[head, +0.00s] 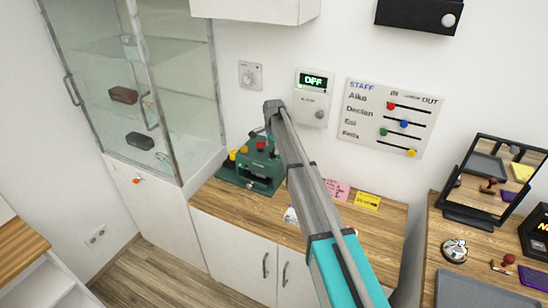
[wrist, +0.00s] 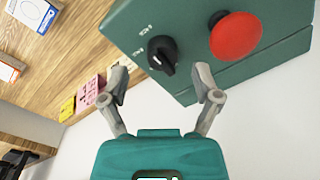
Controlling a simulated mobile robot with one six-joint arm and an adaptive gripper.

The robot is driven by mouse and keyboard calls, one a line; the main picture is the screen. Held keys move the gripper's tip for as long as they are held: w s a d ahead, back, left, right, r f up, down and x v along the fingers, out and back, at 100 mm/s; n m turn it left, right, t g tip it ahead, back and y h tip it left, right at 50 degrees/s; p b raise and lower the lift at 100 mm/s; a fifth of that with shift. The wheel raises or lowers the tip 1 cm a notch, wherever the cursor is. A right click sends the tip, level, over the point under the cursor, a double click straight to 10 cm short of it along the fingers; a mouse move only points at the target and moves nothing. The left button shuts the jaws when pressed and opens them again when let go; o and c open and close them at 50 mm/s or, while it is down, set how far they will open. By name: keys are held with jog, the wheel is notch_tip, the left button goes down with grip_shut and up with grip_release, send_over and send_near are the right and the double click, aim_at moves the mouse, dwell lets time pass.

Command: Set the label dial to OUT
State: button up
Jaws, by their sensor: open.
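A green machine (head: 262,178) stands on the wooden counter, with a red button (head: 261,146) on it. In the wrist view, the green machine (wrist: 190,82) fills the upper right, with its large red button (wrist: 236,37). The black dial (wrist: 162,53) sits left of that button. Small white markings lie beside the dial, too small to read surely; its setting is unclear. My gripper (wrist: 161,74) is open and empty, fingers spread on either side of the dial in the picture. I see no contact. In the head view my arm hides the dial and most of the gripper.
Pink (head: 337,190) and yellow (head: 367,201) notes lie on the counter (head: 225,205) right of the machine. A glass cabinet (head: 185,120) stands to the left. The wall holds a display box (head: 312,97) reading OFF and a staff IN/OUT board (head: 385,145).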

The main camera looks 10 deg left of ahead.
aim_at(273, 153)
jog(key=shift+f+b, duration=1.15)
jog(key=shift+f, duration=0.3)
grip_shut()
jog(key=shift+d, duration=0.25)
jog(key=shift+a, duration=0.1)
